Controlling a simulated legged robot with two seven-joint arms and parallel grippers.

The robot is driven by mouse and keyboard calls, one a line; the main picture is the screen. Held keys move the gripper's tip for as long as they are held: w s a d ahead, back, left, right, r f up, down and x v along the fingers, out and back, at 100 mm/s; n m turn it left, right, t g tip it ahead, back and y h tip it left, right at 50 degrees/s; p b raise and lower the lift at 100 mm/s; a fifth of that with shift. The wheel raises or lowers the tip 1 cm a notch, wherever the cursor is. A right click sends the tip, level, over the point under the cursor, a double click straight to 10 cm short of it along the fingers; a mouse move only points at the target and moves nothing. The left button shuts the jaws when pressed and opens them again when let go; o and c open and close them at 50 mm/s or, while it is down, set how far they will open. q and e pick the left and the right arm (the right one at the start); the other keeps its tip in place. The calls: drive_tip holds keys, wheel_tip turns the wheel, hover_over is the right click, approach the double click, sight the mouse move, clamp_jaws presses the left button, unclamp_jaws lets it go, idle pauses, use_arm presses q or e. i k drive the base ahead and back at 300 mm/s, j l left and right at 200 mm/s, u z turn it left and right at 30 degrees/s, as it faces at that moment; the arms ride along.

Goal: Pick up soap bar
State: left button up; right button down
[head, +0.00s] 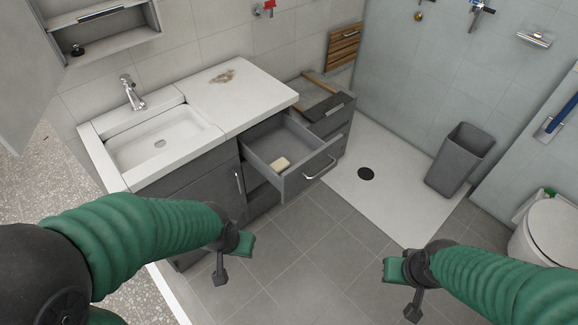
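The soap bar (281,163) is small and cream-coloured. It lies on the floor of the pulled-out grey drawer (301,179), near the drawer's front panel, in the head view. My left gripper (233,264) is in front of the vanity, below and left of the soap in the picture, apart from it. Its two fingers are spread with nothing between them. My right gripper (401,291) is at the lower right over the tiled floor, farther from the drawer. Its fingers are also spread and empty.
The white sink (160,142) and countertop (222,90) are behind and left of the drawer. A grey bin (460,160) stands by the shower wall, and a toilet (553,232) is at the right edge. Floor in front is clear.

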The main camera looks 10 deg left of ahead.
sight(280, 165)
drive_tip(key=u, duration=1.35)
drive_tip(key=i+l+u, duration=0.1)
drive_tip(key=l+u, duration=0.7)
drive_tip(key=u, duration=0.15)
drive_tip(key=l+u, duration=0.5)
drive_tip(key=k+l+u, duration=0.1)
drive_tip(key=l+u, duration=0.35)
drive_tip(key=k+l, duration=0.15)
drive_tip(key=l, duration=0.2)
drive_tip(key=k+l+u, duration=0.1)
drive_tip(key=l, duration=0.2)
drive_tip(key=k+l, duration=0.2)
drive_tip(key=l, duration=0.15)
drive_tip(key=k+l+u, duration=0.1)
drive_tip(key=l, duration=0.2)
